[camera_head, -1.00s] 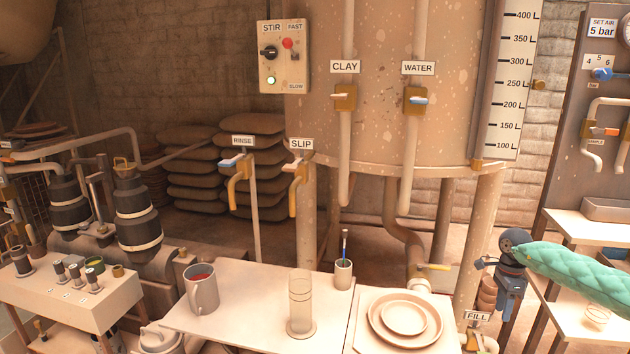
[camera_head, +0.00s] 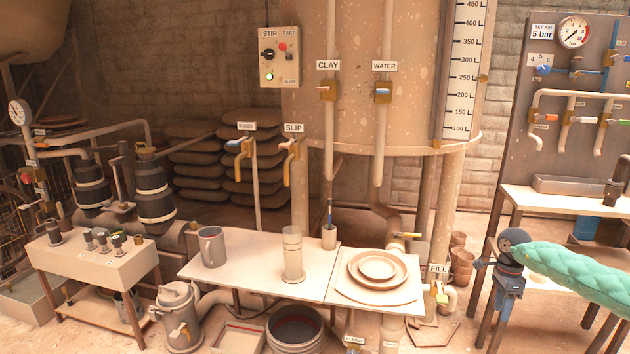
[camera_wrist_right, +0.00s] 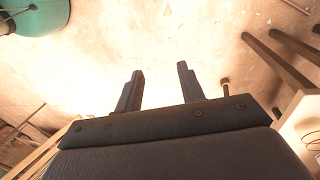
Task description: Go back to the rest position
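My right arm in its green padded sleeve (camera_head: 580,272) comes in from the right edge in the head view. Its dark gripper (camera_head: 503,300) hangs down in front of the panel bench at the right. In the right wrist view the two fingers of the right gripper (camera_wrist_right: 160,70) stand apart with nothing between them, so it is open and empty. Pale floor shows beyond them. My left gripper is not in view.
A worktable (camera_head: 250,283) holds a grey mug (camera_head: 212,247), a clear cylinder (camera_head: 293,255), a cup (camera_head: 329,237) and stacked plates (camera_head: 377,268). A bucket (camera_head: 295,331) and a lidded can (camera_head: 178,318) stand on the floor. The panel bench (camera_head: 540,209) is behind my right gripper.

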